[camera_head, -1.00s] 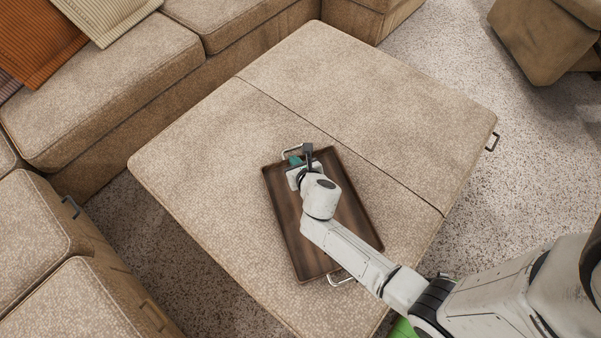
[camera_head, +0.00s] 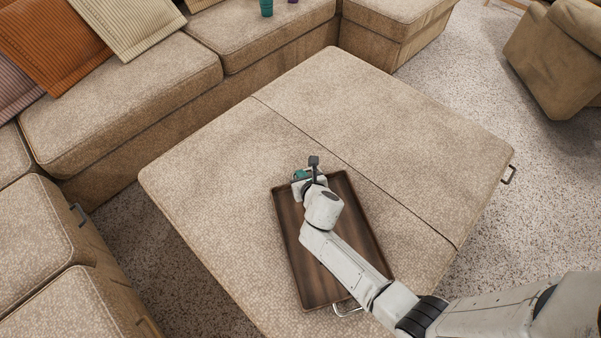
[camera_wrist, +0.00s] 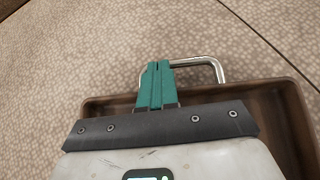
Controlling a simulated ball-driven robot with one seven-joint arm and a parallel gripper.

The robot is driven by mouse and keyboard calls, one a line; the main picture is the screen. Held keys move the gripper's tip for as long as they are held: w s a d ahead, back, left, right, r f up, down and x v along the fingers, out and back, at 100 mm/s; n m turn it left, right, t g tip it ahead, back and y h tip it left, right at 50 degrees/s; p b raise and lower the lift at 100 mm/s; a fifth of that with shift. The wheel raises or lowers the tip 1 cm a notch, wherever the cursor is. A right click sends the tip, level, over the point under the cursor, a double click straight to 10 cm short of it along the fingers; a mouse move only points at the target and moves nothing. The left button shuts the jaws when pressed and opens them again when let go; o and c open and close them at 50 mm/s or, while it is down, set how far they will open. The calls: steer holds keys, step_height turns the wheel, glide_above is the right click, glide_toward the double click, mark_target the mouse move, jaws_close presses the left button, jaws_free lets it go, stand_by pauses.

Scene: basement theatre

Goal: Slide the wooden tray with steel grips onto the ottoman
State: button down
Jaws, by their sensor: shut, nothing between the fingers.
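The dark wooden tray (camera_head: 318,262) lies on the beige ottoman (camera_head: 400,130), near its front edge and at an angle. One steel grip (camera_head: 347,310) shows at the tray's near end. The far steel grip (camera_wrist: 212,66) shows in the wrist view, just beyond the tray's rim (camera_wrist: 265,90). My gripper (camera_head: 299,175) is over the far end of the tray, partly hidden by my wrist in the head view. In the wrist view its teal fingers (camera_wrist: 157,85) are together with nothing between them. They overlap the left part of the far grip; I cannot tell whether they touch it.
Sofa seats (camera_head: 120,95) stand behind and to the left of the ottoman, with cushions (camera_head: 60,50) at upper left. A teal cup-like thing (camera_head: 266,8) stands on the sofa. Much of the ottoman's top is clear. Speckled carpet (camera_head: 480,110) lies to the right.

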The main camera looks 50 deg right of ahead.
steer(key=s+a, duration=0.1)
steer(key=s, duration=0.1)
steer(key=s+a, duration=0.1)
steer(key=s, duration=0.1)
steer(key=s+a, duration=0.1)
steer(key=s, duration=0.1)
steer(key=shift+s+a, duration=0.25)
steer(key=shift+s, duration=0.05)
steer(key=shift+r, duration=0.1)
steer(key=shift+r+p, duration=0.85)
steer(key=shift+p, duration=0.3)
steer(key=shift+a, duration=0.1)
steer(key=s+a, duration=0.1)
steer(key=s, duration=0.2)
steer(key=s+a, duration=0.2)
steer(key=s, duration=0.2)
steer(key=s+a+b, duration=0.1)
steer(key=s+a, duration=0.1)
steer(key=s, duration=0.1)
steer(key=shift+s+a, duration=0.25)
steer(key=shift+s, duration=0.05)
